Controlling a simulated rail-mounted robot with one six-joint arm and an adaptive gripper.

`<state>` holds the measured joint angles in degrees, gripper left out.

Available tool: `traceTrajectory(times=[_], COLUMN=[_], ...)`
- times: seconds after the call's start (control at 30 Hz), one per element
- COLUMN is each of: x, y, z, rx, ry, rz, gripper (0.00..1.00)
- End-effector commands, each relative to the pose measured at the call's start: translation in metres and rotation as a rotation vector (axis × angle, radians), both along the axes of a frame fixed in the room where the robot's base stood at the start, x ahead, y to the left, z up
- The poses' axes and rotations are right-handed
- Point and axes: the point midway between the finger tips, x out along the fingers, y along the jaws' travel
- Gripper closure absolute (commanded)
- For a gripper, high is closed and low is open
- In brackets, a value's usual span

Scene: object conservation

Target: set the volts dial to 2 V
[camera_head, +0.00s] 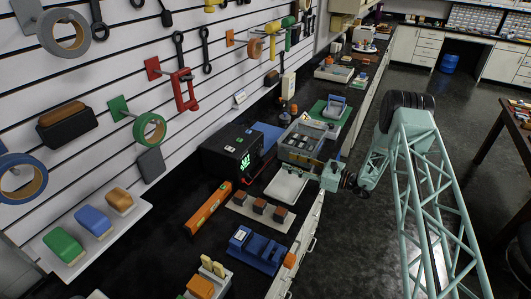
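A black box-shaped unit (232,151) with a lit green display (245,161) stands on the dark bench against the slatted wall. It looks like a power supply. Small light marks show on its top, but I cannot make out a volts dial or its setting at this size. Red and dark leads run from its right side. My gripper (314,169) is at the end of the teal arm, right of the unit, over the bench's front edge by a grey bin. It is apart from the unit. Its fingers are too small to tell open or shut.
Tools hang on the wall. The aisle floor at right is open.

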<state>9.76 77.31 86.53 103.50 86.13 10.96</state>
Motion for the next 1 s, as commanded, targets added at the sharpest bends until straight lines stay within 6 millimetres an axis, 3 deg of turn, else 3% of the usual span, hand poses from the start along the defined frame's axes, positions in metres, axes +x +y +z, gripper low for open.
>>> traceTrajectory(times=[0.57,1.0], x=[0.003,0.022], y=[0.008,0.053], z=[0.0,0.001], rx=[0.0,-0.001], ry=[-0.001,-0.002], rz=[0.001,0.002], gripper=[0.62,0.62])
